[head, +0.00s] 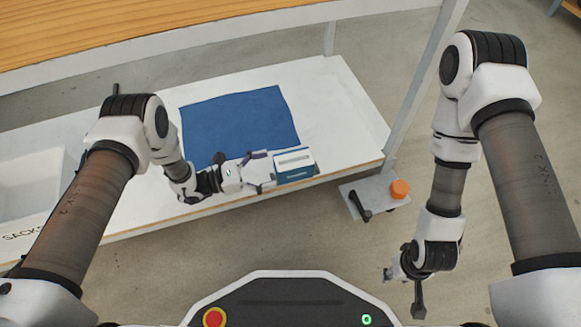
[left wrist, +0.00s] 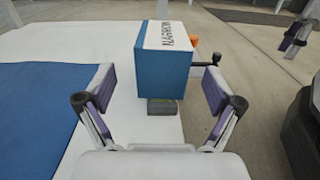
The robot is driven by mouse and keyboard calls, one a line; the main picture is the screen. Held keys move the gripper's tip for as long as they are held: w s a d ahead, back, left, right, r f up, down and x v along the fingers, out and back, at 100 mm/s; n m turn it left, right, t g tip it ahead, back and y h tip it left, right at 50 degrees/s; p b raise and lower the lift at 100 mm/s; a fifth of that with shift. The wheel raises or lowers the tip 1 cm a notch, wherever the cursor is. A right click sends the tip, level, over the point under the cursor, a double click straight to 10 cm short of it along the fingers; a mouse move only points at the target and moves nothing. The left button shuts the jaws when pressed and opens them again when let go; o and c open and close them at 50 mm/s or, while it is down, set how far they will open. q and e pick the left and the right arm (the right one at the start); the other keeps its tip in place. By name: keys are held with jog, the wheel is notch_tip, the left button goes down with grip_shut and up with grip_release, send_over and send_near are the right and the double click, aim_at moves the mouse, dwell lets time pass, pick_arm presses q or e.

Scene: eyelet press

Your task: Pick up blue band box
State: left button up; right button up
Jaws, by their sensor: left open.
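The blue band box (head: 294,165), white with blue bands, stands near the front edge of the white table. In the left wrist view the box (left wrist: 162,72) shows a blue side and a white top with dark "NARROW" lettering. My left gripper (head: 262,170) is open just left of the box. In the wrist view its two purple-padded fingers (left wrist: 158,92) are spread, with the box ahead between them; no grip on it shows. My right gripper (head: 403,285) hangs off the table at lower right, and its finger opening is unclear.
A blue mat (head: 240,122) lies behind the left gripper on the white table (head: 335,110). A grey plate with a dark lever and an orange knob (head: 400,188) is beyond the table's right end. A white bin (head: 25,180) is at the far left.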

aim_at(293, 163)
pick_arm(q)
jog(key=b+x, duration=0.4)
jog(key=x, duration=0.2)
jog(key=shift+d+f, duration=0.2)
jog(key=shift+d, duration=0.15)
jog(key=shift+d+r, duration=0.1)
jog(key=shift+d, duration=0.15)
jog(key=shift+r, duration=0.1)
jog(key=c, duration=1.3)
